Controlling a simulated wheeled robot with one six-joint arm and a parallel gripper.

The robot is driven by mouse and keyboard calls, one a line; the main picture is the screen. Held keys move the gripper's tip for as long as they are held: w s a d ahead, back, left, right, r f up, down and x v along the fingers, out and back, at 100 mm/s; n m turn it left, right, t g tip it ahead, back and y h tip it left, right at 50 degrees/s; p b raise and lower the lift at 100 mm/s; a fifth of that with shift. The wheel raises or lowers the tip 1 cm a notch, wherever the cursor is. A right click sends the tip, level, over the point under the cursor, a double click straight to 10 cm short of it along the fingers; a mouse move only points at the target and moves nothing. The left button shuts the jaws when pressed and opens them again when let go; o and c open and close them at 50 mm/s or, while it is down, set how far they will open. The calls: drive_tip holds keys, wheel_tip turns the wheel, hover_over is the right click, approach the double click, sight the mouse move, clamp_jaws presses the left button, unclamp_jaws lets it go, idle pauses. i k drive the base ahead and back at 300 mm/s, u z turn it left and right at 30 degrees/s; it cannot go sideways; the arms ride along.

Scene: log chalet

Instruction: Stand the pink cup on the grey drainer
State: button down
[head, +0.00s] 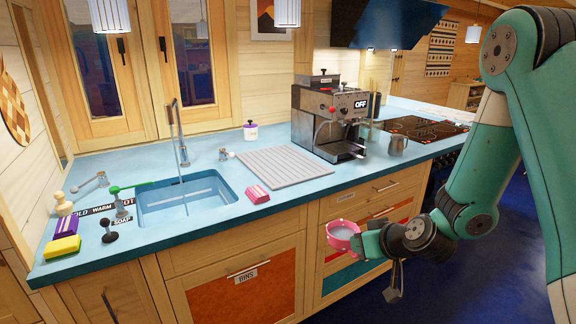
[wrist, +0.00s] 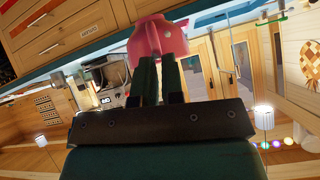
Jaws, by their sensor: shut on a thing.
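The pink cup (head: 342,231) is in the air in front of the wooden drawers, lower than the counter top. My gripper (head: 359,243) is shut on its side. The cup's round opening shows in the head view; its exact tilt is hard to tell. In the wrist view the cup (wrist: 157,36) is beyond my two dark fingers (wrist: 159,78), which hide part of it. The grey drainer (head: 284,167) is a flat ribbed mat on the blue counter, between the sink and the coffee machine. Nothing stands on it. My gripper is to its right, nearer the camera and lower.
The sink (head: 190,200) is to the left. The counter's front edge (head: 330,181) lies between cup and drainer.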

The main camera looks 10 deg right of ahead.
sight(283, 173)
drive_tip(key=u, duration=0.8)
drive_tip(key=i, duration=1.8)
drive_tip(key=z, duration=0.9)
